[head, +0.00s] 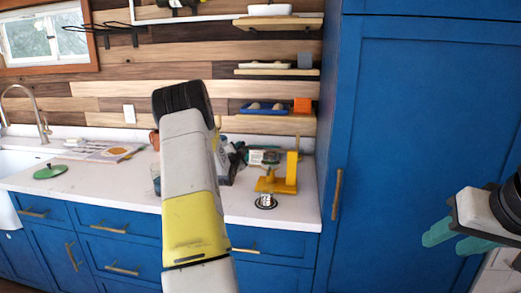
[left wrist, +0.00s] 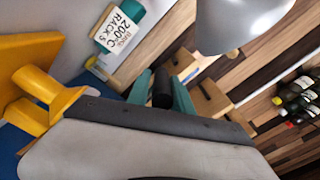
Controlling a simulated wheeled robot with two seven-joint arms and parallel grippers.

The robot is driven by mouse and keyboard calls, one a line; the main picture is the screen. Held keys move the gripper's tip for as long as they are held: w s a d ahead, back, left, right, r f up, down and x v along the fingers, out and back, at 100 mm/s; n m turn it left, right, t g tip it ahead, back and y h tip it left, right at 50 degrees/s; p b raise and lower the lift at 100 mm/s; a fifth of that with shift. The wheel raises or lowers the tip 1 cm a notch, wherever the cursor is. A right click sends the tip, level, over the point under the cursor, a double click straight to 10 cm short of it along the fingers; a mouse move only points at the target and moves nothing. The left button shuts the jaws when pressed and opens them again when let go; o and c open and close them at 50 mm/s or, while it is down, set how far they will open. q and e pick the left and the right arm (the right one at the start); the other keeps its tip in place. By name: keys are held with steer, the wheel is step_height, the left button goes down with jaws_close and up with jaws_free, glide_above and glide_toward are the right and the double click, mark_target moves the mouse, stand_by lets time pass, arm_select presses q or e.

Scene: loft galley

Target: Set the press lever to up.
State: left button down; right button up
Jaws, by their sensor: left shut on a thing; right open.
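The yellow press (head: 291,172) stands on the white counter, right of my left arm. Its yellow body also shows at the left of the left wrist view (left wrist: 36,86). My left gripper (left wrist: 163,90) has its teal fingers shut on a short black cylinder, which looks like the grip of the press lever (left wrist: 163,84). The lever's arm is hidden behind the gripper body, so its angle cannot be told. My right gripper (head: 455,236) is open and empty, in front of the blue cabinet, away from the press.
A round black-and-white item (head: 266,201) is at the counter's front edge. Shelves (head: 277,72) hang above. A tall blue cabinet (head: 425,120) bounds the right. A green lid (head: 50,171) lies far left.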

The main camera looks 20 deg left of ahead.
arm_select(q)
steer(key=shift+r, duration=0.25)
stand_by(0.7)
steer(key=shift+r+m, duration=0.3)
steer(key=shift+r, duration=0.25)
steer(key=r+m, duration=0.1)
steer(key=r, duration=0.1)
steer(key=d+r+m, duration=0.1)
steer(key=r, duration=0.1)
steer(key=d+r+m, duration=0.1)
steer(key=r, duration=0.2)
steer(key=shift+w+m, duration=0.3)
steer(key=shift+m, duration=0.1)
steer(key=w+d+r+m, duration=0.2)
steer(key=d+r+m, duration=0.4)
steer(key=d, duration=0.3)
steer(key=w+d+r+m, duration=0.2)
steer(key=d+r+m, duration=0.4)
steer(key=d, duration=0.4)
steer(key=shift+w+r+m, duration=0.2)
steer(key=shift+w+m, duration=0.05)
steer(key=shift+m, duration=0.45)
